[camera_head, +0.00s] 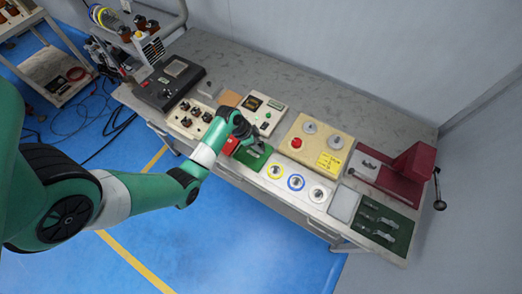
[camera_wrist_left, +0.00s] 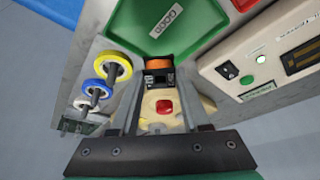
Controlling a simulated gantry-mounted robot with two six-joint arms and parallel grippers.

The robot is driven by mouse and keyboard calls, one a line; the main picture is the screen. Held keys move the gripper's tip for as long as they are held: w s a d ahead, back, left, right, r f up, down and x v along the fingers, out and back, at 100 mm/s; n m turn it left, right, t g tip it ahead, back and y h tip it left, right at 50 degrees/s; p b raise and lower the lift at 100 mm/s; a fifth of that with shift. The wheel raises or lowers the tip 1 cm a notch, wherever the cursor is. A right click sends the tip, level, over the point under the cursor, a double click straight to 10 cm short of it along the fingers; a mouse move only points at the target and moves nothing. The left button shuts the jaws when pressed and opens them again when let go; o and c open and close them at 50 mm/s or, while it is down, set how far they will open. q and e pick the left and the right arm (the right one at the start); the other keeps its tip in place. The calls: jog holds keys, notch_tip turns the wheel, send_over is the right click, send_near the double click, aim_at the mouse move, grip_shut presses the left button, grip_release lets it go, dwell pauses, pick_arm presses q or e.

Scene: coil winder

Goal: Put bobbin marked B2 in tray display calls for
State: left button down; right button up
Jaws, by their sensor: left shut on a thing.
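My left gripper (camera_head: 243,132) reaches over the middle of the bench, above the front of the instruments. In the left wrist view its fingers (camera_wrist_left: 158,88) are shut on a small bobbin (camera_wrist_left: 159,65) with an orange winding and a black body. Its marking is too small to read. A green tray (camera_wrist_left: 190,35) labelled GOOD lies just beyond the bobbin; the same green tray (camera_head: 253,158) shows in the head view beside a red tray (camera_head: 231,146), partly covered by the gripper. The display unit (camera_head: 264,108) stands behind; its screen text is unreadable. My right gripper is out of view.
Yellow, blue and white ringed spools (camera_head: 296,183) stand right of the green tray. A cream box with a red button (camera_head: 305,140), a grey tray (camera_head: 344,204), a green tool mat (camera_head: 381,226) and a maroon press (camera_head: 405,170) lie further right. A board with dark knobs (camera_head: 190,117) is left.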

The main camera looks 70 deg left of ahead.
aim_at(260, 143)
pick_arm(q)
jog(key=shift+w+a+f, duration=0.3)
jog(key=shift+w+f, duration=0.2)
jog(key=shift+f, duration=0.35)
jog(key=shift+w+a+f, duration=0.1)
jog(key=shift+w, duration=0.1)
jog(key=shift+w+f+b, duration=0.1)
jog(key=shift+f+b, duration=0.15)
jog(key=shift+b, duration=0.15)
notch_tip(260, 143, down, 3)
jog(key=shift+a+f+b, duration=0.1)
jog(key=shift+f+b, duration=0.05)
jog(key=shift+b, duration=0.8)
jog(key=shift+w, duration=0.1)
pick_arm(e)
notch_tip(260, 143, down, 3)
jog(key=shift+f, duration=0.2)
pick_arm(q)
jog(key=c, duration=0.7)
grip_release()
jog(key=shift+o, duration=0.2)
